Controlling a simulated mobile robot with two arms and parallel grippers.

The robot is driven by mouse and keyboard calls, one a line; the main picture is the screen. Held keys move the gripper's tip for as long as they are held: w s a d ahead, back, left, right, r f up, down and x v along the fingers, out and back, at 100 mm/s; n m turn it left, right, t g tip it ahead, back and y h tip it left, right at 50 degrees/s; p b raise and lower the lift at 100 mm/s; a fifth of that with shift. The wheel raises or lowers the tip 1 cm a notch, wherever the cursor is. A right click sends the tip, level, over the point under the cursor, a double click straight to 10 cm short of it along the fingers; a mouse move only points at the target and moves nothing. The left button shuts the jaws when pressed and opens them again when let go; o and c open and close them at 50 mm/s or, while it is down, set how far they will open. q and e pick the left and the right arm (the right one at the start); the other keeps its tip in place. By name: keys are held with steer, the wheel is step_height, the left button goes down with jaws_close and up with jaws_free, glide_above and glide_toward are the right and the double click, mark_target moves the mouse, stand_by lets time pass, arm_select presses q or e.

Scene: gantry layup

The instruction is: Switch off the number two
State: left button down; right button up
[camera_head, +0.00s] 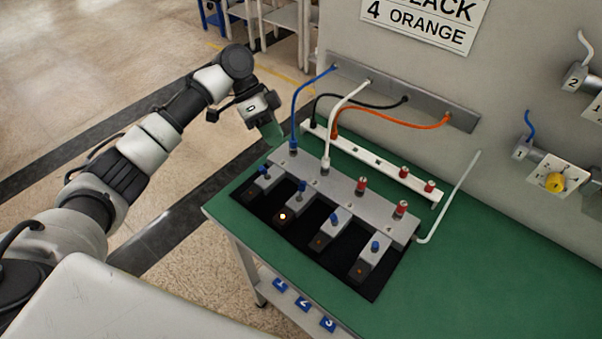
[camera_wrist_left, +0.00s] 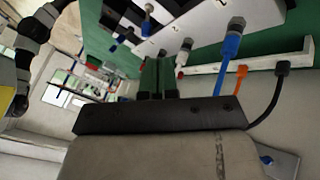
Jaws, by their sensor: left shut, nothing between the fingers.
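A grey terminal bar (camera_head: 343,187) stands on the green bench with four switch units on a black mat in front of it. Each unit has a blue-tipped toggle. The second from the left (camera_head: 301,187) has a lit lamp (camera_head: 282,216) in front of it; the other lamps look dark. A blue cable and a white cable plug into the bar's first two places; red caps sit on the other two. My left gripper (camera_head: 271,131) is shut and empty, above the bench's far left edge, beyond the first unit. Its fingers show in the left wrist view (camera_wrist_left: 158,78). My right gripper is out of view.
A white rail (camera_head: 370,163) with black, orange and red fittings lies behind the bar. Cables arch up to a grey wall strip (camera_head: 440,106). A white cable end (camera_head: 462,190) rises at the right. The bench top (camera_head: 480,270) is clear at front right.

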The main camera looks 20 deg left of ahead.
mark_target(301, 190)
arm_select(q)
steer(key=p+x, duration=0.2)
steer(key=x, duration=0.7)
steer(key=shift+s+d+r, duration=0.1)
steer(key=shift+d+r, duration=0.05)
steer(key=shift+d, duration=0.15)
steer(key=shift+d+f, duration=0.15)
steer(key=shift+f, duration=0.1)
steer(key=shift+d+f, duration=0.1)
steer(key=shift+f, duration=0.1)
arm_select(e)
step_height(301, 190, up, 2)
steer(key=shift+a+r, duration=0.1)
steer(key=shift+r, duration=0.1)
arm_select(q)
steer(key=shift+s+r+t, duration=0.15)
steer(key=shift+s+t, duration=0.15)
steer(key=shift+t, duration=0.2)
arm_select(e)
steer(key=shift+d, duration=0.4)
